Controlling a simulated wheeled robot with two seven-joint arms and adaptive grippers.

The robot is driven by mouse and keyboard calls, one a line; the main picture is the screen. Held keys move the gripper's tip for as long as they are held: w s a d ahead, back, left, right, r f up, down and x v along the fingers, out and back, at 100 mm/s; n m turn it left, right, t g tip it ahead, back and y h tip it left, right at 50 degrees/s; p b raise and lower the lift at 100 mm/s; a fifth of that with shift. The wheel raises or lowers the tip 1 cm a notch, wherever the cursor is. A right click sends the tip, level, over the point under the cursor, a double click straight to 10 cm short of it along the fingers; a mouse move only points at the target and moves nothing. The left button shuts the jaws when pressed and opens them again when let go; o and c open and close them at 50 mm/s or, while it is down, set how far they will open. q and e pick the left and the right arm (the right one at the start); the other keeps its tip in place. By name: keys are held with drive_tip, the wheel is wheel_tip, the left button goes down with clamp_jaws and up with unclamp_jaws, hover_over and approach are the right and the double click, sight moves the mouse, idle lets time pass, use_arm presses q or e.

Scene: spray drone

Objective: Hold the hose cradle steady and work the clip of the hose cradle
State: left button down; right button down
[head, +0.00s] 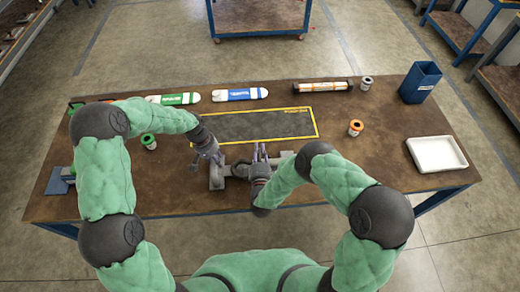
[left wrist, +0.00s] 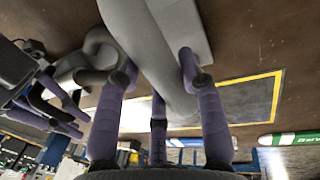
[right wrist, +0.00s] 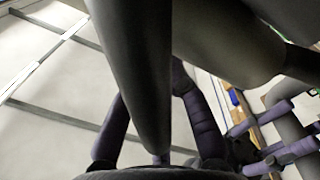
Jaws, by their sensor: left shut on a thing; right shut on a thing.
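The grey hose cradle (head: 217,178) stands on the table's near side, in front of the yellow-edged mat. My left gripper (head: 210,160) is shut on its thick, light grey body (left wrist: 150,45), which passes between the purple fingers in the left wrist view. My right gripper (head: 261,155) is at the cradle's right end, fingers pointing up. In the right wrist view it is shut on a dark grey tapering bar (right wrist: 140,70), which I take for the cradle's clip. The bar hides part of the fingers, and whether the clip is open or closed cannot be told.
The dark mat (head: 265,125) lies just behind. A white tray (head: 437,153) and blue bin (head: 420,82) stand at right. The table's right front is clear.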

use_arm(q)
drive_tip(key=shift+s+d, duration=0.15)
drive_tip(key=shift+d, duration=0.1)
use_arm(e)
drive_tip(key=shift+s+a+f, duration=0.25)
drive_tip(key=shift+a+f, duration=0.1)
drive_tip(key=shift+f, duration=0.05)
drive_tip(key=c, duration=1.2)
unclamp_jaws()
use_arm(q)
drive_tip(key=shift+a, duration=0.1)
use_arm(e)
drive_tip(key=shift+w+d+r, duration=0.1)
drive_tip(key=shift+d+r, duration=0.05)
use_arm(q)
drive_tip(key=shift+w+a, duration=0.1)
drive_tip(key=shift+w, duration=0.1)
use_arm(e)
drive_tip(key=s, duration=0.7)
drive_tip(key=shift+s, duration=0.3)
